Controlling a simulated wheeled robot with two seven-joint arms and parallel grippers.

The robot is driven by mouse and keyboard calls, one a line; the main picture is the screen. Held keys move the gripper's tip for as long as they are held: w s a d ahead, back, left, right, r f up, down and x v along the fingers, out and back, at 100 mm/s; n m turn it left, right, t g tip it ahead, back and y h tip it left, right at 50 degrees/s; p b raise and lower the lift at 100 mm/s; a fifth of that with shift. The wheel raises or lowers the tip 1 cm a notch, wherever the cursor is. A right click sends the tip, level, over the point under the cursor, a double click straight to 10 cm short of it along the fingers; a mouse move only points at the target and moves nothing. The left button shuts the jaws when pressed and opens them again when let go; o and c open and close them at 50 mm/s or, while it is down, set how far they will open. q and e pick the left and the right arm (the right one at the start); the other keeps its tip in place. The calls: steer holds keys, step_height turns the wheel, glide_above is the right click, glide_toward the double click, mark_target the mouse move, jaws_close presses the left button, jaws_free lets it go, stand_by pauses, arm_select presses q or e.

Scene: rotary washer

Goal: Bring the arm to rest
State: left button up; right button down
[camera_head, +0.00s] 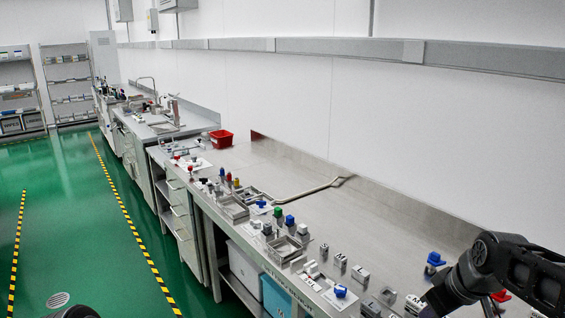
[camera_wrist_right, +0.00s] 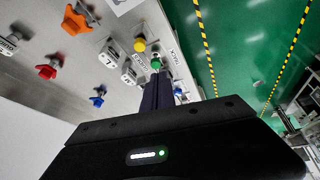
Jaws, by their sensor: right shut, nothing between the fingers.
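My right arm (camera_head: 490,268) comes in at the lower right of the head view, bent over the near right end of the steel bench (camera_head: 400,245). In the right wrist view, my right gripper (camera_wrist_right: 157,92) shows as two dark fingers closed together with nothing held. The fingers point toward the bench's front edge, near a green-topped part (camera_wrist_right: 156,63) and a yellow-topped part (camera_wrist_right: 140,44). I cannot tell how far apart they are. My left gripper is not in view.
In the wrist view, an orange knob (camera_wrist_right: 75,20), a red knob (camera_wrist_right: 48,70) and a blue knob (camera_wrist_right: 98,100) stand on the bench. A red bin (camera_head: 221,139) stands farther along. Green floor (camera_head: 70,220) is clear at the left.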

steer(key=w+a+f+m+t+y, duration=0.1)
steer(key=w+a+f+m, duration=0.1)
steer(key=a+f, duration=0.35)
steer(key=w+a+f+m, duration=0.1)
steer(key=w+a+f, duration=0.15)
steer(key=f, duration=0.55)
steer(key=s+a+f+m+y, duration=0.1)
steer(key=s+a+f, duration=0.15)
steer(key=f, duration=0.25)
steer(key=s+a+f+m, duration=0.1)
steer(key=a+f+m, duration=0.15)
steer(key=f, duration=0.35)
steer(key=s+a+f+g, duration=0.1)
steer(key=s+a+f, duration=0.2)
steer(key=s+f, duration=0.2)
steer(key=s+a+f+g, duration=0.2)
steer(key=s+a+f, duration=0.2)
steer(key=s, duration=0.5)
steer(key=s+a+f+g+y, duration=0.1)
steer(key=s+a+f+g, duration=0.1)
steer(key=s+a+f, duration=0.2)
steer(key=s+f, duration=0.3)
steer(key=s, duration=0.1)
steer(key=shift+a, duration=0.2)
steer(key=shift+n, duration=0.25)
